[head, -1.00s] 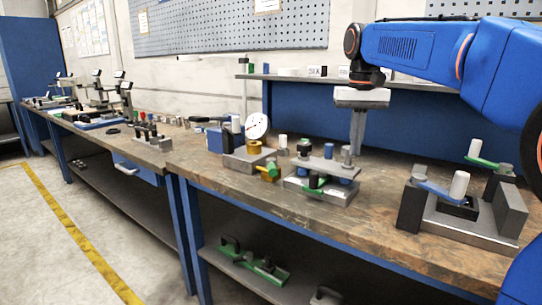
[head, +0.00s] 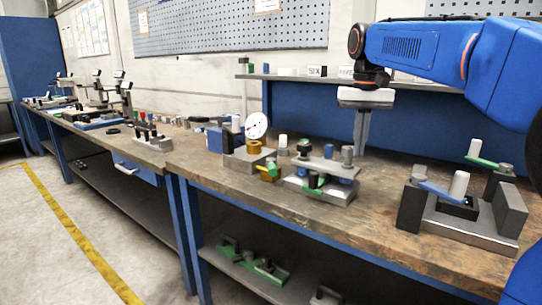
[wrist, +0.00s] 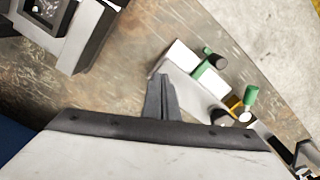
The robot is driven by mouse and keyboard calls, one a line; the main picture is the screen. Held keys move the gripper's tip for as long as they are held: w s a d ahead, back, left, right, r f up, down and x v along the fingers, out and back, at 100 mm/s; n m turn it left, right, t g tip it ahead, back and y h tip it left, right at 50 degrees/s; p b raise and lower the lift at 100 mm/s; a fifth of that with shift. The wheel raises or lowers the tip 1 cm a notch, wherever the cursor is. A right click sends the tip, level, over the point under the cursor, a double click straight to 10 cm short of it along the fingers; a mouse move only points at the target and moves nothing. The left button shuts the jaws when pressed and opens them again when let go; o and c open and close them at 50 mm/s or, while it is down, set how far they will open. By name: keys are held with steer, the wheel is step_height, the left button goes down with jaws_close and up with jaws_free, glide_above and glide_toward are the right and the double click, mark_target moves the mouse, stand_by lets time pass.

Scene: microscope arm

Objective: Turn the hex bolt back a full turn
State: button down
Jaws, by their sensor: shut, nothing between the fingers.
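My gripper (head: 361,150) hangs below the arm with its fingers together and pointing down, empty. The fingers also show shut in the wrist view (wrist: 160,82). The fingers appear behind or above this fixture; I cannot tell the exact gap. In the wrist view a pale fixture with a green part (wrist: 202,70) lies just beyond the fingertips to the right. I cannot pick out the hex bolt with certainty.
A dial gauge fixture (head: 257,126) stands left of the clamp fixture. A grey vise-like fixture (head: 465,225) with a blue lever and white knob is at the right. A shelf with label cards (head: 316,71) runs behind. Bare worktop (head: 385,205) lies between the fixtures.

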step_height(320, 180, up, 6)
steer(key=shift+s, duration=0.15)
stand_by(0.6)
steer(key=shift+w+a+f, duration=0.15)
steer(key=shift+a+f, duration=0.4)
steer(key=shift+f, duration=0.4)
steer(key=shift+w+a+f, duration=0.1)
steer(key=shift+a+f, duration=0.4)
steer(key=shift+f, duration=0.5)
steer(key=shift+w+a+f, duration=0.15)
steer(key=shift+a+f, duration=0.4)
steer(key=shift+f, duration=0.4)
steer(key=shift+w+d, duration=0.1)
steer(key=shift+s+d, duration=0.2)
steer(key=shift+d, duration=0.45)
steer(key=shift+w+d, duration=0.1)
steer(key=shift+d, duration=0.65)
